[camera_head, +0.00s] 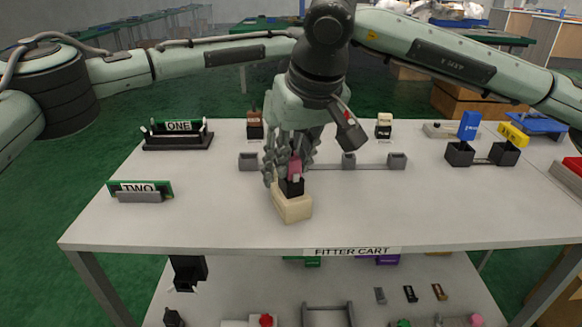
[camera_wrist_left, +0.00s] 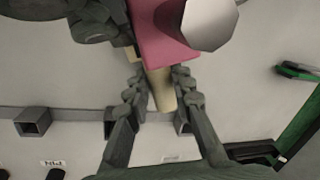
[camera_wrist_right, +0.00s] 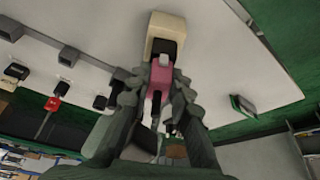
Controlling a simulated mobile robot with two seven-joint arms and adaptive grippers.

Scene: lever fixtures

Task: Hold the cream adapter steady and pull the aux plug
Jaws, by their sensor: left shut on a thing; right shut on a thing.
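The cream adapter (camera_head: 292,207) sits on the cart top, with a black part (camera_head: 291,187) on its upper end. The pink aux plug (camera_head: 295,165) stands above the black part among the gripper fingers. In the right wrist view, my right gripper (camera_wrist_right: 160,76) is shut on the pink plug (camera_wrist_right: 154,103), and the cream adapter (camera_wrist_right: 166,24) lies beyond it. In the left wrist view, my left gripper (camera_wrist_left: 160,76) is shut around the cream adapter (camera_wrist_left: 160,92), close to the pink plug (camera_wrist_left: 163,38). The grippers overlap in the head view. How deep the plug sits is hidden.
Holders labelled ONE (camera_head: 178,127) and TWO (camera_head: 140,190) stand at the left. Small grey sockets (camera_head: 397,161) line a rail behind the adapter. Black bins (camera_head: 460,154) and blue and yellow blocks (camera_head: 513,135) stand at the right. The front cart top is clear.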

